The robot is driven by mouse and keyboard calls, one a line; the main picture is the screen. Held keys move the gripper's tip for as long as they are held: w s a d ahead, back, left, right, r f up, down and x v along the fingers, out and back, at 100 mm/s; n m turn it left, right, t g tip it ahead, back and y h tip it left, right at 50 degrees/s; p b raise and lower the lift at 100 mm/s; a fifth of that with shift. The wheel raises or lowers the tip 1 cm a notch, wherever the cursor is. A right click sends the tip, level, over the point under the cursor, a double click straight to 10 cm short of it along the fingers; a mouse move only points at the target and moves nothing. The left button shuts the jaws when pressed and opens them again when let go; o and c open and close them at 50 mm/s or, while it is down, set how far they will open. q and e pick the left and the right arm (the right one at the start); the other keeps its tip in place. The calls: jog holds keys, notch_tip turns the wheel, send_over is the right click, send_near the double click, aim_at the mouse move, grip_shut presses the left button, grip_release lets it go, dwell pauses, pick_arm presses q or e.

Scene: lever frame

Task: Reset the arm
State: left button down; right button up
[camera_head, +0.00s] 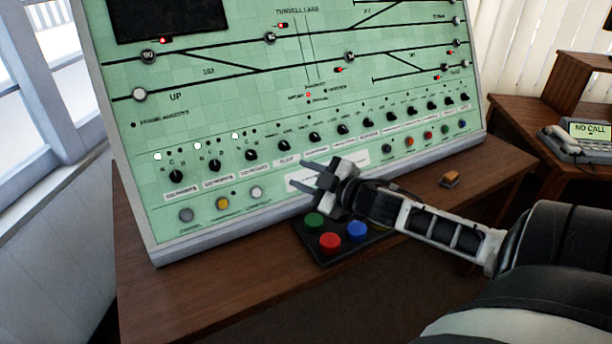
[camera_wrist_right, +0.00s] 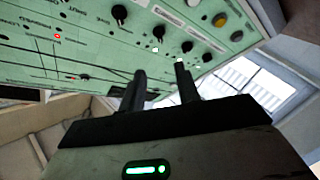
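My right gripper (camera_head: 310,174) reaches in from the right in the head view, in front of the lower part of a green control panel (camera_head: 215,107). Its two fingers are apart with nothing between them. In the right wrist view the fingers (camera_wrist_right: 160,80) also stand apart, with the panel (camera_wrist_right: 75,40) beyond them. I cannot tell whether a fingertip touches the panel. My right arm (camera_head: 440,225) stretches over the desk. My left gripper is not in view.
A black box with coloured buttons (camera_head: 330,243) sits on the wooden desk (camera_head: 200,290) below my right gripper. A small orange-topped block (camera_head: 450,179) lies farther right. A phone (camera_head: 580,140) reading "NO CALL" stands on the right-hand desk. The front left desk is clear.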

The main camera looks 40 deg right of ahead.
dwell(0.5)
jog(key=s+a+f+m+g, duration=0.2)
jog(key=s+a+f, duration=0.25)
jog(key=f, duration=0.25)
jog(key=s+a+f+m+g, duration=0.1)
jog(key=s+a+f, duration=0.2)
jog(key=a+f, duration=0.25)
jog(key=s+a+f+m+g, duration=0.1)
jog(key=s+a+f, duration=0.1)
jog(key=a, duration=0.3)
jog(key=s+a+f+m+g+y, duration=0.1)
jog(key=s+a+f, duration=0.2)
jog(key=s+a, duration=0.2)
jog(key=s+a+f+m+g, duration=0.1)
jog(key=s+a+f, duration=0.1)
jog(key=a, duration=0.4)
jog(key=shift+s+f, duration=0.25)
jog(key=shift+s, duration=0.4)
